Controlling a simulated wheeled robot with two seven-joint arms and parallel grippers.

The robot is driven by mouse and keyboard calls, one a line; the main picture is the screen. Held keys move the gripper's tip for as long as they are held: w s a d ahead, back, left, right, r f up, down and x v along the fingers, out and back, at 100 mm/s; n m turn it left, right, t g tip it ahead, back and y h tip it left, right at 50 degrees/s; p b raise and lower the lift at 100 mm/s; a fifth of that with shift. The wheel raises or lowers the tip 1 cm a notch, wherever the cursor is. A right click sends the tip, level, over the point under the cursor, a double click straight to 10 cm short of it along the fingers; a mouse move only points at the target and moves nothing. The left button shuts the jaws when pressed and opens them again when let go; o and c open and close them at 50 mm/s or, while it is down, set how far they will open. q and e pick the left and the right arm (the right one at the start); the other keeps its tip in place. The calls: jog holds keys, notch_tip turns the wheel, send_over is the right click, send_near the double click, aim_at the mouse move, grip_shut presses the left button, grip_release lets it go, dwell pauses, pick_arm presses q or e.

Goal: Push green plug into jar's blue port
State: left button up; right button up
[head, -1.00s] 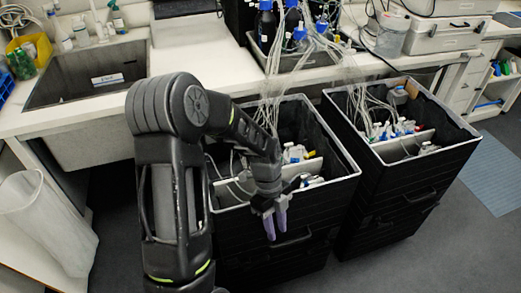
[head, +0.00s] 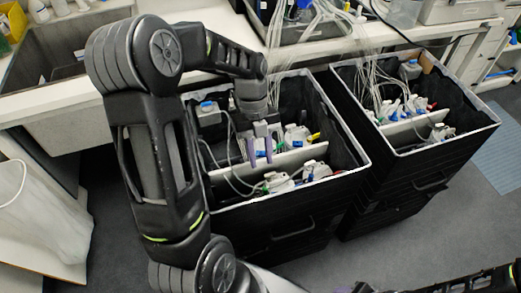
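My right gripper is out of view; part of my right arm shows at the lower right.
A container with a blue top (head: 207,107) stands in the left crate's back left corner. Thin tubes (head: 285,50) run into the crates from the bench. A second black crate (head: 490,122) with similar jars stands to the right. Grey floor (head: 370,250) is clear in front.

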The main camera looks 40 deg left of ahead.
aim_at(265, 187)
pick_arm(q)
jog(key=b+x, duration=0.7)
jog(key=x, duration=0.3)
jog(key=shift+f, duration=0.1)
dwell(0.6)
grip_shut()
dwell(1.0)
jog(key=shift+r, duration=0.2)
dwell(0.4)
jog(key=shift+r+p, duration=0.75)
jog(key=shift+r, duration=0.2)
